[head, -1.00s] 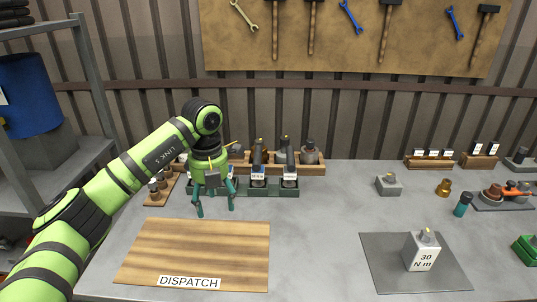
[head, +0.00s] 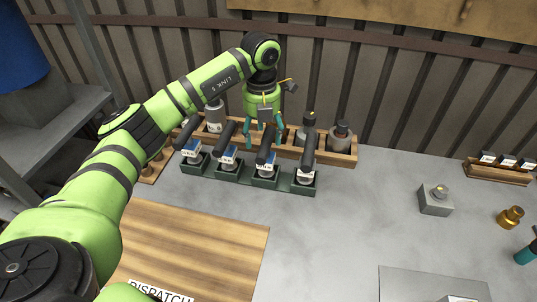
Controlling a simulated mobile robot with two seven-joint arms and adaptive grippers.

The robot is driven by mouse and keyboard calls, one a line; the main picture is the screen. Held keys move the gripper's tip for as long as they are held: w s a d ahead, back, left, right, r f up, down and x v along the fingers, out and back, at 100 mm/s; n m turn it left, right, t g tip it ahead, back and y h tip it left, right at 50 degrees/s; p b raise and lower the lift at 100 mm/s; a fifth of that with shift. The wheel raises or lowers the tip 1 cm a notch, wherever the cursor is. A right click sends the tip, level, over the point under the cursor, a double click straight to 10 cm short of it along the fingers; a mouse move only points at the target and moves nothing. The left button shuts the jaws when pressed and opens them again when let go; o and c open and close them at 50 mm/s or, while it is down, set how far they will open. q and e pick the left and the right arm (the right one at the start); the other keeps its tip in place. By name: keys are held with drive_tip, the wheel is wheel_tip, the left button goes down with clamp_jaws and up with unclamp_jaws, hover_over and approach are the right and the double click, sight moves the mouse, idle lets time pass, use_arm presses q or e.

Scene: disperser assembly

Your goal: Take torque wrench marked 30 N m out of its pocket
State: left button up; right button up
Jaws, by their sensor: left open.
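Several torque wrenches with black handles stand tilted in a green pocket rack (head: 246,183). One is at the left end (head: 187,134), two are in the middle (head: 227,133) (head: 265,148), and one is at the right end (head: 308,150). Each has a small white label, too small to read, so I cannot tell which is marked 30 N m. My left gripper (head: 264,136) is open and empty, its teal fingers pointing down close to the third wrench's handle. I cannot tell whether they touch.
A wooden rack (head: 343,157) with grey and dark tools stands just behind the green rack. The wooden dispatch board (head: 200,235) lies in front, bare. A grey block (head: 435,200) and a brass part (head: 510,217) stand to the right. The table between is clear.

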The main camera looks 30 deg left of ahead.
sight(263, 140)
use_arm(q)
wheel_tip(263, 140, down, 4)
drive_tip(key=shift+d+r+p, duration=0.1)
drive_tip(key=shift+d+p, duration=0.05)
drive_tip(key=shift+p, duration=0.7)
drive_tip(key=shift+f, duration=0.45)
clamp_jaws()
